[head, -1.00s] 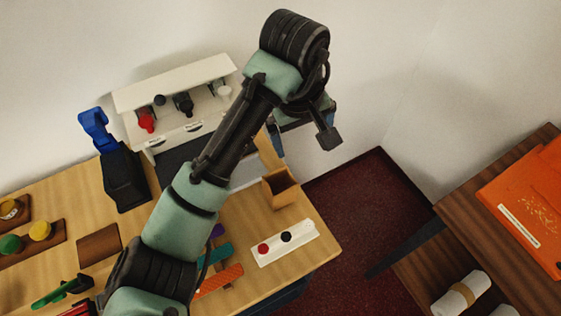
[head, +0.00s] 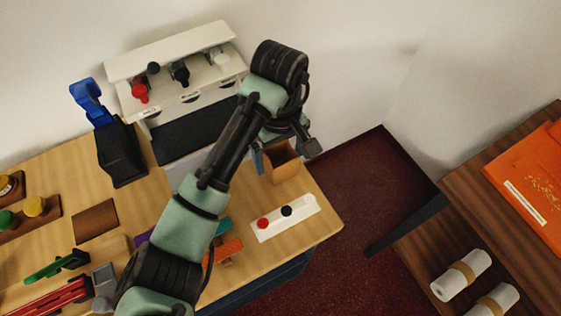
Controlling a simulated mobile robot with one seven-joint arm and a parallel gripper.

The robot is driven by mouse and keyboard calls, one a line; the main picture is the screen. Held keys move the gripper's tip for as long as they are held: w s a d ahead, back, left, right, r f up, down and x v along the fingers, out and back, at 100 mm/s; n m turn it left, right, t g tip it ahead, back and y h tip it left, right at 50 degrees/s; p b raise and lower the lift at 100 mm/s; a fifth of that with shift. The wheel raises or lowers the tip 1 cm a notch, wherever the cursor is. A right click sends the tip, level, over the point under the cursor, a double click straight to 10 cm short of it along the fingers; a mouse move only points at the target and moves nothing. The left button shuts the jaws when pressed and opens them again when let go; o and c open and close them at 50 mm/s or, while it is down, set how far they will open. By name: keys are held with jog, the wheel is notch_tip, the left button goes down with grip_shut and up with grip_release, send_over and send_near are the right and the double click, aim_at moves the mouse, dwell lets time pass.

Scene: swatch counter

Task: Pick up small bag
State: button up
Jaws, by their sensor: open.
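A small tan-brown, open-topped holder (head: 286,171), which may be the small bag, stands upright near the back right of the wooden counter. I cannot tell for sure whether it is a bag or a box. My gripper (head: 284,150) is open, with its fingers spread to either side of the holder's upper part in the picture. The gripper partly covers the holder's top. I cannot tell whether they touch or how much height lies between them. Nothing shows held in the jaws.
A white dispenser (head: 170,45) with red, black and white knobs stands behind. A white strip (head: 270,229) with red and black buttons lies in front of the holder. A blue-topped black stand (head: 120,160) is at left. Rolls (head: 461,275) and an orange item (head: 535,180) lie on the right table.

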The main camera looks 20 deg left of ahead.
jog(key=shift+f, duration=1.3)
jog(key=shift+d, duration=0.1)
jog(key=c, duration=1.2)
notch_tip(320, 180, up, 10)
jog(key=p, duration=0.3)
jog(key=shift+r, duration=0.1)
jog(key=shift+c, duration=0.2)
